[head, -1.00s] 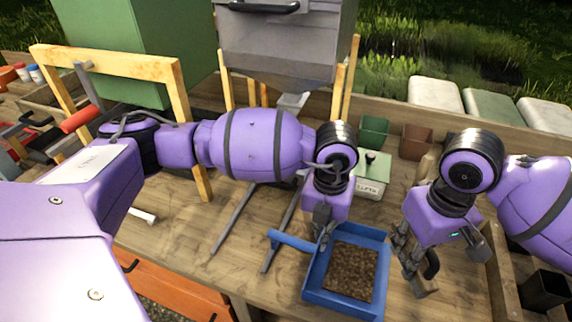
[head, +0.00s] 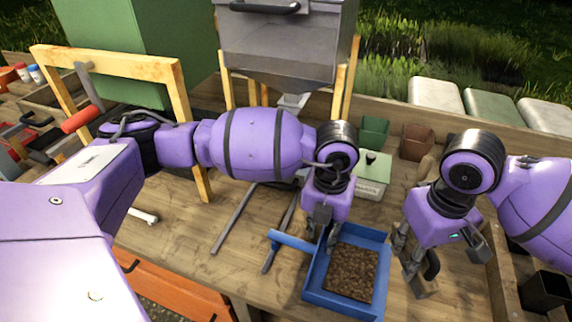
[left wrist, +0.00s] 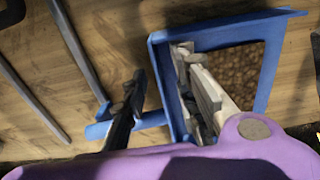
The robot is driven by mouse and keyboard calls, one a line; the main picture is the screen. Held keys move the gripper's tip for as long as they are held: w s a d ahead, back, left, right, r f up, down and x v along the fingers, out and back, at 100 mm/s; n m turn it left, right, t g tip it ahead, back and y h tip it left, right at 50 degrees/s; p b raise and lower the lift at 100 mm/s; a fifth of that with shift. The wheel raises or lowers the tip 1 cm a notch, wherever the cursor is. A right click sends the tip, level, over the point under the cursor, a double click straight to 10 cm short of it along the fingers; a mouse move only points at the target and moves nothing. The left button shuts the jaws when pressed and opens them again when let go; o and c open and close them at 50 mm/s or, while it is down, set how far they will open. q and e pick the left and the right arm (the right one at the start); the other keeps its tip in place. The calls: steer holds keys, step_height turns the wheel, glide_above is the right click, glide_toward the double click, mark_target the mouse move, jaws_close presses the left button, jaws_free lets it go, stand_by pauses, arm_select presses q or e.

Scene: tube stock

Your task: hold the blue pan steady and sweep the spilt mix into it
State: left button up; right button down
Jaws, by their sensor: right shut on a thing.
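The blue pan (head: 311,296) lies on the wooden bench, its handle (head: 291,241) pointing to the upper left. Brown mix (head: 352,271) covers much of its floor, and the mix also shows in the left wrist view (left wrist: 232,72). My left gripper (head: 325,238) is at the pan's handle-side wall. In the left wrist view its fingers (left wrist: 163,105) are apart, one outside the pan over the handle and one over the inside. My right gripper (head: 418,278) is right of the pan, low over the bench, shut on a dark thing (head: 432,265) mostly hidden by the fingers. I see no mix on the bare bench.
A grey hopper (head: 285,50) on wooden legs stands behind, its metal feet reaching forward left of the pan. A black pot (head: 545,290) is at the right.

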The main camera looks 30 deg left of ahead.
arm_select(q)
step_height(320, 180, up, 12)
stand_by(0.4)
